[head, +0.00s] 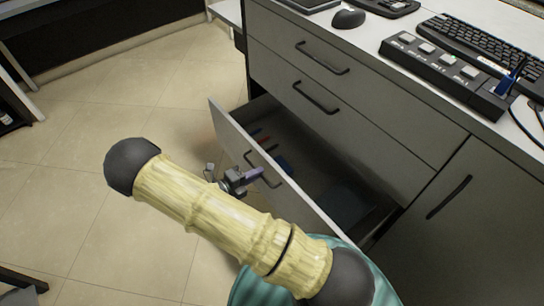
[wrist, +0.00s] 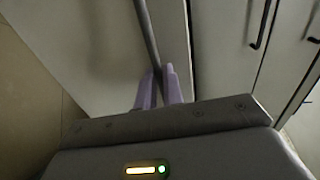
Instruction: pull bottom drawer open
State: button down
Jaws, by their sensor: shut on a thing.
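The bottom drawer (head: 235,137) of the grey cabinet is pulled out in the head view, and its inside shows. My gripper (head: 255,174) is at the drawer's front, shut on the dark bar handle (head: 266,169). In the wrist view the two pale purple fingers (wrist: 159,88) stand on either side of the handle (wrist: 146,30). The drawer's front panel (wrist: 90,45) fills the left of that view. My arm covers part of the drawer front in the head view.
Two shut drawers with handles (head: 322,58) sit above, and a cupboard door (head: 440,210) is at right. The worktop holds a mouse (head: 348,18), keyboard (head: 485,45) and switch box (head: 440,65). Small red and blue things lie in the open drawer. Tiled floor (head: 120,100) at left is clear.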

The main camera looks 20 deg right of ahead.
jog(key=f+p+v, duration=0.1)
jog(key=v, duration=0.6)
jog(key=shift+s+a+f+p, duration=0.2)
jog(key=shift+a+f+p, duration=0.1)
jog(key=shift+a, duration=0.15)
jog(key=c, duration=1.5)
grip_release()
jog(key=shift+c, duration=0.2)
jog(key=v, duration=1.7)
jog(key=shift+a, duration=0.2)
